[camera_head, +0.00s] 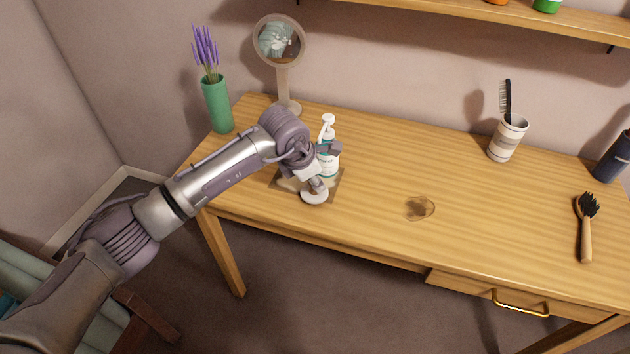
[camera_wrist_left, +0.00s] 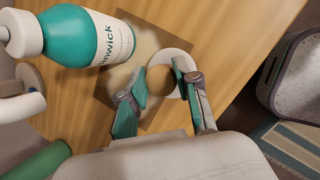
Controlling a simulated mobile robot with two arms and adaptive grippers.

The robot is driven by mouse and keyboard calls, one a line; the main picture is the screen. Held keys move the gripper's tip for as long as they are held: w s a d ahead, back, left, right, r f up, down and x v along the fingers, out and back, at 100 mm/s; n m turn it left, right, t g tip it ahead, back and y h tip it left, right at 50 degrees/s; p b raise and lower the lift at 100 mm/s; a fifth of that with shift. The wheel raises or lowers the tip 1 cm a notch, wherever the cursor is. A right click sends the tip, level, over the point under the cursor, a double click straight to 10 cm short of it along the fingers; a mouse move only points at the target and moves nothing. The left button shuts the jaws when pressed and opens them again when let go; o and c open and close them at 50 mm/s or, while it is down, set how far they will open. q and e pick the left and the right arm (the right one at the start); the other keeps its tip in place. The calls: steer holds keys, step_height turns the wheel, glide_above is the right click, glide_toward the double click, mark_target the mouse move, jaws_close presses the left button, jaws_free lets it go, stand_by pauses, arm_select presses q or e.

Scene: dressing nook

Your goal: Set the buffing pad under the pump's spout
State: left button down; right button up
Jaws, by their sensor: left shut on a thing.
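The teal and white pump bottle (camera_head: 329,160) stands upright on a brown square mat (camera_head: 337,187) near the table's left side; its white pump head (camera_head: 327,121) is on top. The bottle also shows in the left wrist view (camera_wrist_left: 112,38). My left gripper (camera_head: 316,186) is at the front of the bottle, shut on the round white buffing pad (camera_head: 314,199). In the left wrist view the pad's pale rim (camera_wrist_left: 170,54) lies by the fingers (camera_wrist_left: 160,95), beside the bottle. I cannot tell whether the pad touches the mat. My right gripper is out of view.
A round mirror (camera_head: 283,75) and a green vase (camera_head: 216,105) stand behind on the left. A cup with a comb (camera_head: 506,140), a brush (camera_head: 586,225) and a dark container (camera_head: 614,158) are on the right. A brown stain (camera_head: 420,208) marks the otherwise clear middle.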

arm_select(q)
steer(key=shift+f, duration=0.5)
steer(key=shift+r, duration=0.1)
steer(key=shift+f, duration=0.2)
steer(key=c, duration=0.8)
jaws_free()
steer(key=shift+r, duration=0.1)
